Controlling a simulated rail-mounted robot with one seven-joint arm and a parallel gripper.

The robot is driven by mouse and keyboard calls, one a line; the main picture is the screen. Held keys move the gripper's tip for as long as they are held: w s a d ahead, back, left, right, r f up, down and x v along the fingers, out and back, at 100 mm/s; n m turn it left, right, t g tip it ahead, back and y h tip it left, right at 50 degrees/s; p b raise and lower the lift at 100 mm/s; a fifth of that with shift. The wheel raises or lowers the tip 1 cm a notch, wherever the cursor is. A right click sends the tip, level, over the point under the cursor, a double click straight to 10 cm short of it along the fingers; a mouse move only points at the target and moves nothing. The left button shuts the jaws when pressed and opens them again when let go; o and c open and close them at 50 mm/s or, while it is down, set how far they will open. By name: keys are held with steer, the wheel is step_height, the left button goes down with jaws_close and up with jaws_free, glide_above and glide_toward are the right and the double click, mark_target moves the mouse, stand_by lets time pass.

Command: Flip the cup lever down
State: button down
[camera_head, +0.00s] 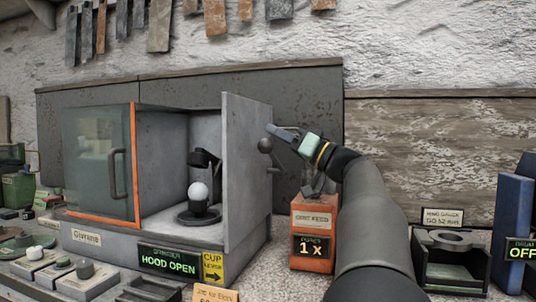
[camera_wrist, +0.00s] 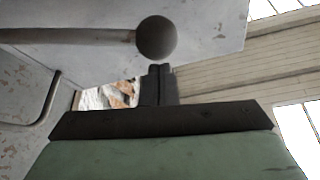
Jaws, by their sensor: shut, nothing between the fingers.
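The cup lever (camera_head: 265,146) is a dark ball-ended arm on the right outer wall of the grey grinder hood. In the wrist view its round ball (camera_wrist: 156,39) ends a rod that runs in from the left. My gripper (camera_head: 270,129) is shut and empty, its fingertips at or just above the ball in the head view. In the wrist view my fingertips (camera_wrist: 159,70) are close to the ball; I cannot tell whether they touch. A white sphere (camera_head: 198,191) sits on a dark cup inside the open hood.
A glass door (camera_head: 100,165) with an orange edge is on the hood's left. A green sign (camera_head: 168,262) reads "HOOD OPEN" beside a yellow "CUP" arrow label (camera_head: 212,267). An orange box (camera_head: 312,235) stands right of the hood, near my arm. A ring gauge (camera_head: 450,240) is farther right.

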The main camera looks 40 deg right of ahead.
mark_target(266, 152)
steer(key=f+b, duration=0.1)
steer(key=b, duration=0.1)
steer(key=s+a+f+b, duration=0.1)
steer(key=f+b, duration=0.1)
steer(key=a+f+b, duration=0.1)
steer(key=f+b, duration=0.1)
steer(key=shift+s+f, duration=0.2)
steer(key=shift+f, duration=0.05)
steer(key=f+b, duration=0.1)
steer(key=b, duration=0.1)
steer(key=f+b, duration=0.1)
steer(key=shift+s+a+f, duration=0.3)
steer(key=shift+f, duration=0.2)
step_height(266, 152, up, 5)
steer(key=p, duration=0.3)
steer(key=d+v, duration=0.1)
steer(key=v, duration=0.9)
steer(key=shift+p, duration=0.4)
